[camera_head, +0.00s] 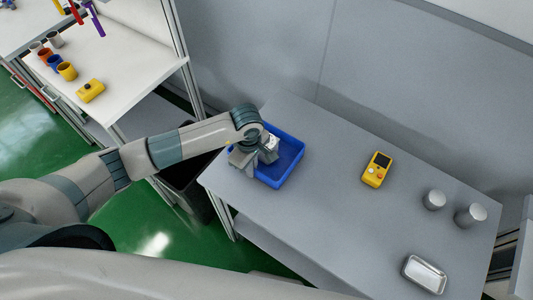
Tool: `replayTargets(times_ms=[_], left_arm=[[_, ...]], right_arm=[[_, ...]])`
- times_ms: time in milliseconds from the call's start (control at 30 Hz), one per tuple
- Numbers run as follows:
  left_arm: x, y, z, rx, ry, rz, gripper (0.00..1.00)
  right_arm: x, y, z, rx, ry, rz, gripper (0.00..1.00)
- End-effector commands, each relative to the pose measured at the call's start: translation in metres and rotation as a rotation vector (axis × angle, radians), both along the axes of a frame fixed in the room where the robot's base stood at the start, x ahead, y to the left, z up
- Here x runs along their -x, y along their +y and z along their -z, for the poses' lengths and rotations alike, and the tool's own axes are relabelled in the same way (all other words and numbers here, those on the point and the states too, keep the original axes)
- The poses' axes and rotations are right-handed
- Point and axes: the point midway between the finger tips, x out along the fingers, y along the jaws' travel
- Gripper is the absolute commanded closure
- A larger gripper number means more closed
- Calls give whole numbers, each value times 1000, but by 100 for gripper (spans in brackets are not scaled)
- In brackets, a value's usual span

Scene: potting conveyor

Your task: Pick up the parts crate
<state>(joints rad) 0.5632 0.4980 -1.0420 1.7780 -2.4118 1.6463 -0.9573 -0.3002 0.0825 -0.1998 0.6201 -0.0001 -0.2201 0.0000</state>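The parts crate is a shallow blue open box (294,168) at the left end of the grey table. My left gripper (262,165) is at the crate's left side, over or at its near left wall. The gripper's wrist hides the crate's left part. A small whitish thing shows beside the gripper at the crate, too small to name. The fingers are too small and partly covered to show whether they are open or closed on the wall. My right gripper is not in view.
A white workbench (120,70) with several cups stands at the upper left. A dark bin (190,190) is beside the table. The table's middle is clear.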

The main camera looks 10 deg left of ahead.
Motion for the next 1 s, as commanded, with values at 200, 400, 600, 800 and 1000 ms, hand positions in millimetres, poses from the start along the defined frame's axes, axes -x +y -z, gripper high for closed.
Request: replayTargets(times_ms=[200, 400, 600, 800, 1000], left_arm=[[0, 0, 0, 0, 0, 0, 100], [0, 0, 0, 0, -1, 0, 100], [-2, 0, -2, 2, -5, 0, 100], [-2, -1, -2, 2, -5, 0, 100], [-3, -1, -9, 4, -6, 0, 100]], right_arm=[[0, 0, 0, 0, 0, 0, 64], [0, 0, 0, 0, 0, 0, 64], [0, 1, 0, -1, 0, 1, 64], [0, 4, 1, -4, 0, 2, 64], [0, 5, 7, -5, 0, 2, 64]])
